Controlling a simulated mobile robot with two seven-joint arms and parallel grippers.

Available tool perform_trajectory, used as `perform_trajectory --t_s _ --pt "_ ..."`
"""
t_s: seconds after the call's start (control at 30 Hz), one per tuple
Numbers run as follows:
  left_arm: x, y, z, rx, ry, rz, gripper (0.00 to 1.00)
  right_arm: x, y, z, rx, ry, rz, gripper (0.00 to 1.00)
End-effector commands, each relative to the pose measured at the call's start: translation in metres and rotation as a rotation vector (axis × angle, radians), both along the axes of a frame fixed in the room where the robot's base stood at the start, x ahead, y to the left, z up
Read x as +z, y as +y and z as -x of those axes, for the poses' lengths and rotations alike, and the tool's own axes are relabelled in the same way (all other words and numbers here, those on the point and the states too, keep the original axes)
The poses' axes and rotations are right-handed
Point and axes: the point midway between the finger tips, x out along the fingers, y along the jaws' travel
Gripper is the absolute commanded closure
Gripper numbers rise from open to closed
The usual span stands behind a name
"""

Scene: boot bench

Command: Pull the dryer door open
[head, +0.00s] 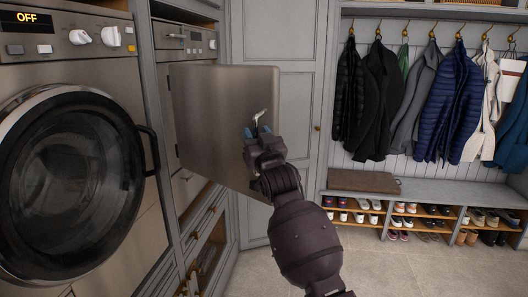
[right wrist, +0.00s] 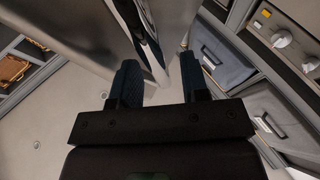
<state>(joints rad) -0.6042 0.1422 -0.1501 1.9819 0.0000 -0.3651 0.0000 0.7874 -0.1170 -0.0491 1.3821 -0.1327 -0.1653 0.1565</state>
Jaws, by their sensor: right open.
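A flat brushed-metal appliance door (head: 215,105), which I take for the dryer door, stands swung out from the appliance behind it (head: 188,42). Its slim metal handle (head: 260,115) is near the free edge. My right gripper (head: 258,131) is at this handle, with its blue-tipped fingers apart. In the right wrist view the handle bar (right wrist: 146,38) runs between the open fingers (right wrist: 157,82), near the door's edge; I cannot tell whether either finger touches it. My left gripper is out of view.
At the left a front-loading machine with a round glass door (head: 72,185) reads OFF; its door looks shut. Drawers (head: 207,225) lie below the flat door. Coats (head: 455,95) hang over a bench (head: 440,190) with shoes. The floor (head: 400,268) at front right is clear.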

Motion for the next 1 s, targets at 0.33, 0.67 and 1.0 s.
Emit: perform_trajectory --t_s 0.33,0.67,1.0 --pt "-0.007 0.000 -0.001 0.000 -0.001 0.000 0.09 -0.021 -0.016 0.045 -0.001 -0.001 -0.001 0.58" --pt "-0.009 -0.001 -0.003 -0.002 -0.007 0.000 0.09 -0.035 -0.026 0.080 0.001 -0.001 0.000 0.58" --pt "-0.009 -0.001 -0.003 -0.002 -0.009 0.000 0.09 -0.037 -0.028 0.086 0.001 -0.001 0.001 0.58"
